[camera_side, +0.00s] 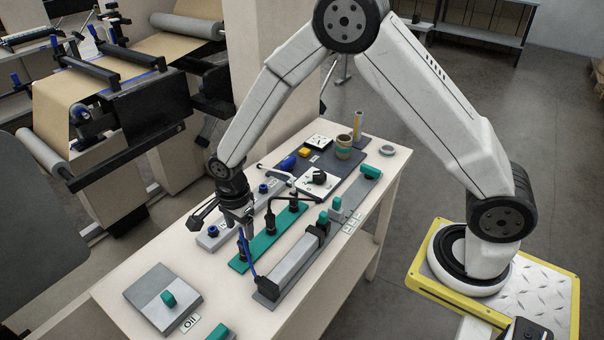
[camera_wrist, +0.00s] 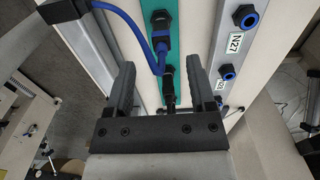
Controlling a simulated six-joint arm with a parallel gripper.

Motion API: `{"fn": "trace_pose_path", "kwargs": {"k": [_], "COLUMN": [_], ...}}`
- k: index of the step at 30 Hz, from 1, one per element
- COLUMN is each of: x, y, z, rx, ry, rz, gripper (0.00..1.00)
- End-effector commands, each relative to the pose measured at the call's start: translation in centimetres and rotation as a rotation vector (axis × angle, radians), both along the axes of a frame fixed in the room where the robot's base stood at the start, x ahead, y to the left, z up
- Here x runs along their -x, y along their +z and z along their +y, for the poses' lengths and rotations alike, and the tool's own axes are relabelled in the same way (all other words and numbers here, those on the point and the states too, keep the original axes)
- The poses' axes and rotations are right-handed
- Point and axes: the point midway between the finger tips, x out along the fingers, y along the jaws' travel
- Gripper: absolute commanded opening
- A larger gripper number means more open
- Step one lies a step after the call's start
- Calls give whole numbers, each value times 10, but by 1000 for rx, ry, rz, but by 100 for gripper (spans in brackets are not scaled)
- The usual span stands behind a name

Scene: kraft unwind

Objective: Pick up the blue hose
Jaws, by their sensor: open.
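The blue hose (camera_wrist: 143,43) shows in the wrist view, running from the grey bar at upper left in a bend down to a black fitting on the green strip (camera_wrist: 176,12). In the side view the hose (camera_side: 244,249) rises from the end of the grey cylinder beside the green strip. My gripper (camera_wrist: 160,75) is open, with its fingers on either side of the green strip and the lower part of the hose. In the side view my gripper (camera_side: 240,222) points down over the strip. Whether the fingers touch the hose cannot be told.
A grey cylinder (camera_side: 292,262) lies right of the strip. A grey rail with blue ports (camera_side: 214,237) lies left of it. A grey block with a green knob (camera_side: 160,295) sits at the table's near end. A cup (camera_side: 343,149) stands toward the far end.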

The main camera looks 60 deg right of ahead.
Motion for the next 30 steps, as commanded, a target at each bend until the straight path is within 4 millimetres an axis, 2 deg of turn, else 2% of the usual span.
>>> {"fn": "trace_pose_path", "kwargs": {"k": [7, 19, 30], "x": [0, 0, -1], "y": [-19, -28, -64], "z": [-1, -1, -2], "rx": [0, 0, 0], "ry": [1, 1, 1], "rz": [2, 0, 0], "gripper": [71, 71, 71]}}
